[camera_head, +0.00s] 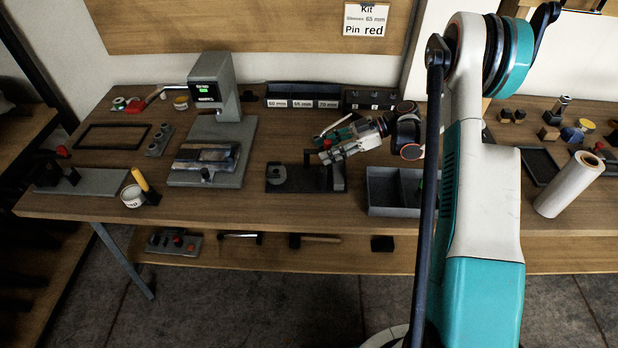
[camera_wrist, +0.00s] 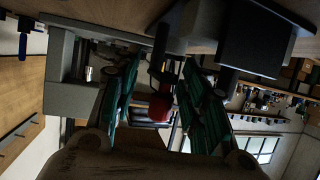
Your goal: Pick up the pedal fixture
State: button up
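A dark flat fixture (camera_head: 290,186) lies on the bench near its front edge, with a grey ring-like part on its left and dark uprights on its right; I take it for the pedal fixture. My gripper (camera_head: 322,143) is just above its right part, pointing left. In the wrist view my teal fingers (camera_wrist: 163,95) stand apart, with a black stem and red knob (camera_wrist: 160,107) in the gap between them. A red spot shows between the fingers in the head view too. I see no finger clearly touching the knob. The gripper hides part of the fixture's back.
A grey press (camera_head: 238,125) stands left of the fixture, and a grey divided bin (camera_head: 383,190) stands close on its right. Labelled bins (camera_head: 303,103) are behind. Another fixture with a black clamp (camera_head: 95,183) lies far left. My arm covers the bench right of the bin.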

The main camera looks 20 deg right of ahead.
aim_at(312, 166)
jog(key=b+x, duration=0.1)
jog(key=x, duration=0.1)
jog(key=b+x, duration=0.1)
jog(key=x, duration=0.2)
jog(key=shift+w+a+f, duration=0.15)
jog(key=shift+f, duration=0.3)
jog(key=shift+r, duration=0.1)
grip_shut()
